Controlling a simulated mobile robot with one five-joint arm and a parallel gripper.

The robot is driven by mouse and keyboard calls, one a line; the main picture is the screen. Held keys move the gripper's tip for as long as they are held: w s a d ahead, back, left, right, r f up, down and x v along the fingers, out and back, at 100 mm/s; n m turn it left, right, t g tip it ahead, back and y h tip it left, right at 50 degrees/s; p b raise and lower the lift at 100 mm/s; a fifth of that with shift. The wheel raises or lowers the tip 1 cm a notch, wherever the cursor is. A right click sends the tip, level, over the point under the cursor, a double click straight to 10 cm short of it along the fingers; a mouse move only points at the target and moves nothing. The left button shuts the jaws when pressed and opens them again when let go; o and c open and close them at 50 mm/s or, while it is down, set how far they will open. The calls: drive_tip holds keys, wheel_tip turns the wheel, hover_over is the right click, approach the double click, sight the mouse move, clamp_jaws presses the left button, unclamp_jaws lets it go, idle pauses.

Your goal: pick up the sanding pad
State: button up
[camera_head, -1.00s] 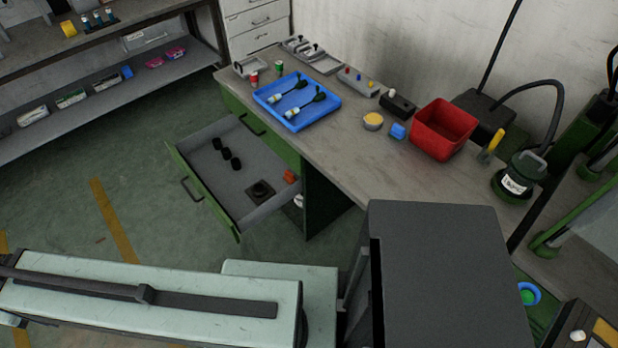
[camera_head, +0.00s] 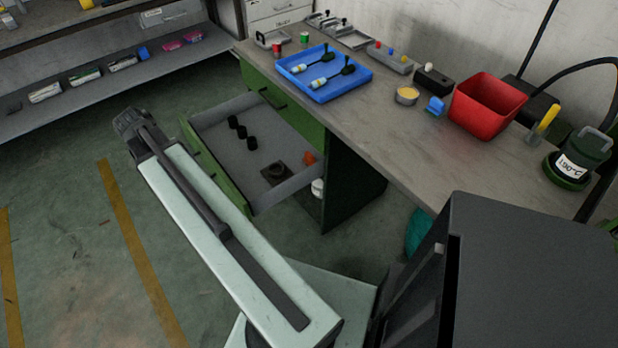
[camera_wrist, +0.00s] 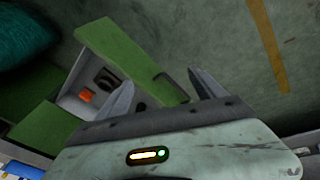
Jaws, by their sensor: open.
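No object is plainly recognisable as the sanding pad. A small orange-red piece (camera_head: 309,157) lies at the right end of the open drawer (camera_head: 222,170); it also shows in the wrist view (camera_wrist: 87,96). A small blue block (camera_head: 435,106) sits on the bench beside a yellow-topped round tin (camera_head: 407,95). Either could be the pad; I cannot tell. My gripper (camera_wrist: 163,88) shows two spread fingers, open with nothing between them. In the wrist view the drawer is beyond the fingers, with its green front between them. In the head view my arm reaches up beside the drawer.
The drawer also holds several black cylinders (camera_head: 242,132) and a dark square plate with a ring (camera_head: 277,174). On the bench (camera_head: 375,127) are a blue tray (camera_head: 324,91), a red bin (camera_head: 486,104) and a green pot (camera_head: 580,158). The floor left of the drawer is clear.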

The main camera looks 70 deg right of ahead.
sight(307, 157)
drive_tip(key=s+d+f+m+b, duration=0.3)
drive_tip(key=s+d+f, duration=0.1)
drive_tip(key=d, duration=0.4)
drive_tip(key=s+d+f+m+g+h+b, duration=0.1)
drive_tip(key=s+d+f+m+b, duration=0.2)
drive_tip(key=s+d, duration=0.3)
drive_tip(key=s+d+f+m+g+b, duration=0.1)
drive_tip(key=s+d+f+m+b, duration=0.3)
drive_tip(key=d, duration=0.6)
drive_tip(key=shift+s+d+f+b, duration=0.1)
drive_tip(key=shift+s+f+b, duration=0.35)
drive_tip(key=shift+s+f, duration=0.6)
drive_tip(key=s+d+m+b, duration=0.1)
drive_tip(key=s+d, duration=0.1)
drive_tip(key=s, duration=0.1)
drive_tip(key=s+d+f+m+g+b, duration=0.1)
drive_tip(key=s+d, duration=0.1)
drive_tip(key=s, duration=0.1)
drive_tip(key=s+d+f+m+b, duration=0.1)
drive_tip(key=s+d+m, duration=0.1)
drive_tip(key=s+d, duration=0.1)
drive_tip(key=shift+f+g+h, duration=0.1)
drive_tip(key=shift+g+h, duration=0.3)
drive_tip(key=shift+s+d, duration=0.15)
drive_tip(key=shift+s, duration=0.1)
drive_tip(key=shift+b+x, duration=1.1)
drive_tip(key=shift+s+d+f, duration=0.1)
drive_tip(key=shift+s, duration=0.05)
